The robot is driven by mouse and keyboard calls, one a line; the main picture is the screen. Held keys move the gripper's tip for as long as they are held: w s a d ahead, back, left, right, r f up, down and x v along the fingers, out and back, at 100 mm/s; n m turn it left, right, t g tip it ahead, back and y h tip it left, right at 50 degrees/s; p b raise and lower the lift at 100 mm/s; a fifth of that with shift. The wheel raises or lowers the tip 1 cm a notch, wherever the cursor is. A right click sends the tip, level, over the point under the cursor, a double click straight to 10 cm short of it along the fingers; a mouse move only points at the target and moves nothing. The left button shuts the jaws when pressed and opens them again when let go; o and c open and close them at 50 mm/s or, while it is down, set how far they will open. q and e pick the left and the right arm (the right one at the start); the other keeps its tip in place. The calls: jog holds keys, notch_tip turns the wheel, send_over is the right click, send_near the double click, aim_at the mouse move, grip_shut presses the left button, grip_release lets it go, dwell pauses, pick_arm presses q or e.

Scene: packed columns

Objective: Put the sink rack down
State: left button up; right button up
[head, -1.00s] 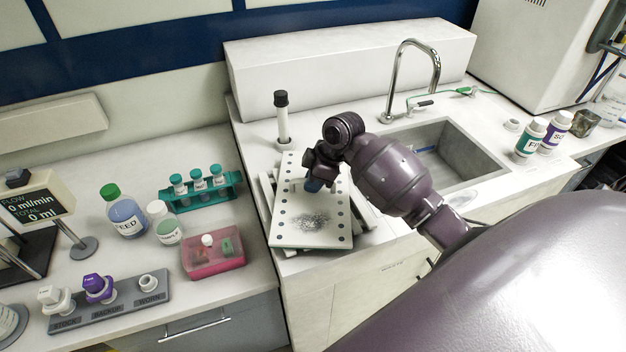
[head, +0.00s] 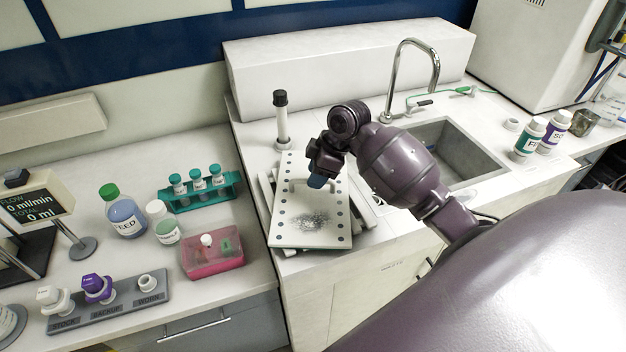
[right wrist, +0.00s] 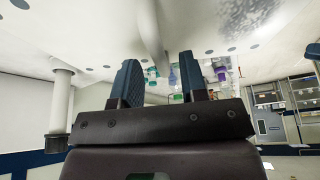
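The sink rack appears to be the white perforated board (head: 311,236) beside the sink, with dark holes along its edges, a speckled patch and a small raised handle (head: 297,185). It lies over other pale slats that stick out at its sides. My right gripper (head: 318,181) is just above and right of the handle, apart from it. My left gripper is not in view.
A capped column (head: 282,120) stands behind the board. The sink basin (head: 450,160) and tap (head: 434,70) are to the right. A pink box (head: 212,262), teal vial rack (head: 203,198) and FEED bottle (head: 128,218) stand on the left counter.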

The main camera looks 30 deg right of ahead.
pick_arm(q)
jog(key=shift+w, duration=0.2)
pick_arm(e)
jog(key=v, duration=0.9)
jog(key=shift+r, duration=0.2)
jog(key=shift+f, duration=0.1)
